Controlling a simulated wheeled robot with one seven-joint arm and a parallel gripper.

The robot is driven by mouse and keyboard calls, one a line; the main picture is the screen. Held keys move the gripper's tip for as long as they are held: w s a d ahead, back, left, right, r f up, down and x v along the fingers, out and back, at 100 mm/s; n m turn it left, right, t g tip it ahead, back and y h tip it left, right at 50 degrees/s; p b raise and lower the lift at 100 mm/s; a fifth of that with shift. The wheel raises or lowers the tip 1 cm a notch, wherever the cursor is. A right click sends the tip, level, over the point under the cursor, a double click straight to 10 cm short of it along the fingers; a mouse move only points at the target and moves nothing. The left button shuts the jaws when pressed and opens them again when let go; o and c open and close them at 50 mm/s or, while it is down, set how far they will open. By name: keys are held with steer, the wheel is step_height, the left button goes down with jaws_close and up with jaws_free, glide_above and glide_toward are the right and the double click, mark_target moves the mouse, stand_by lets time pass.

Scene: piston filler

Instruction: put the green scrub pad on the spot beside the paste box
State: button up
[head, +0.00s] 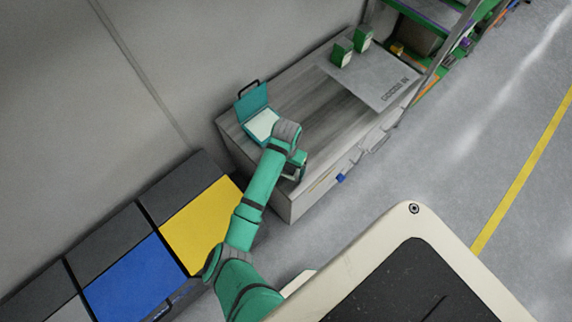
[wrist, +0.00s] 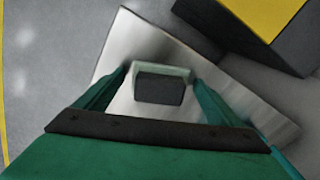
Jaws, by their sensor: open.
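In the wrist view, a small block with a dark grey face and pale green edges (wrist: 160,88) lies between my fingertips; it looks like the scrub pad, though its face is not green. My gripper (wrist: 159,77) is open, with one finger on each side of it; I cannot tell whether they touch it. In the head view, my gripper (head: 297,168) is at the near left edge of the grey bench (head: 325,122) and hides the block. An open teal case with a pale inside (head: 262,124) stands just left of it. I cannot tell which thing is the paste box.
Drawers with a blue part (head: 340,178) line the front. Yellow (head: 201,222) and blue (head: 130,280) panels lie at lower left. The bench's middle is clear.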

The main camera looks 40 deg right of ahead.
step_height(320, 180, up, 12)
steer(key=shift+r, duration=0.2)
stand_by(0.4)
steer(key=s+d+r+n+t+h, duration=0.1)
steer(key=s+d+r+n+h, duration=0.1)
steer(key=d+h, duration=0.4)
steer(key=s+d+r+n+t+h, duration=0.1)
steer(key=d+r+n+t+h, duration=0.15)
steer(key=d, duration=0.65)
steer(key=s+a+f+n+t+y, duration=0.1)
steer(key=s+a+n+t+y, duration=0.3)
steer(key=a, duration=0.8)
steer(key=s+a+f+n+t, duration=0.15)
steer(key=a+n+t, duration=0.4)
steer(key=a, duration=0.65)
steer(key=s+a+r+t+y, duration=0.1)
steer(key=s+a+r, duration=0.3)
steer(key=a, duration=0.5)
steer(key=s+a+r+m+t+y, duration=0.1)
steer(key=s+a+r+y, duration=0.2)
steer(key=s+a, duration=0.6)
steer(key=shift+s+a+r, duration=0.25)
steer(key=shift+r, duration=0.65)
